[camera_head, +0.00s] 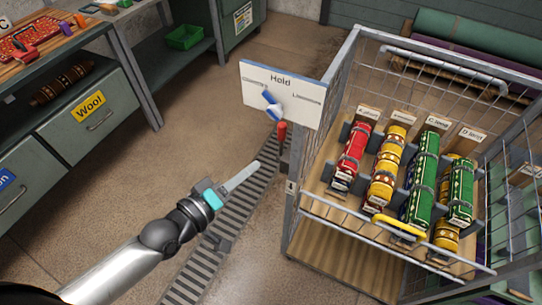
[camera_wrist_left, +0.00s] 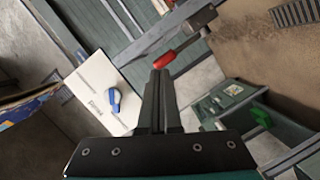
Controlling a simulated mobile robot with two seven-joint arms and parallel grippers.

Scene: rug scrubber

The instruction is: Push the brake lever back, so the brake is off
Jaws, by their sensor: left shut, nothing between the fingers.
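The brake lever (camera_head: 282,131) has a red grip and stands beside the near left post of the wire cart, just below the white sign. Its red grip also shows in the left wrist view (camera_wrist_left: 165,60), close to my fingertips. My left gripper (camera_head: 256,166) is shut and empty, its fingers pointing up and right toward the lever. In the head view a small gap shows between the fingertips and the red grip; I cannot tell exactly how deep it is. The lower part of the lever is partly hidden by the cart. My right gripper is not in view.
The wire cart (camera_head: 289,232) holds several rolled rugs in red, yellow and green. A white "Hold" sign (camera_head: 302,92) with a blue knob (camera_head: 271,104) is at its corner. A grey slatted track (camera_head: 232,213) runs along the floor. Drawer cabinets (camera_head: 70,130) stand left, with open floor between.

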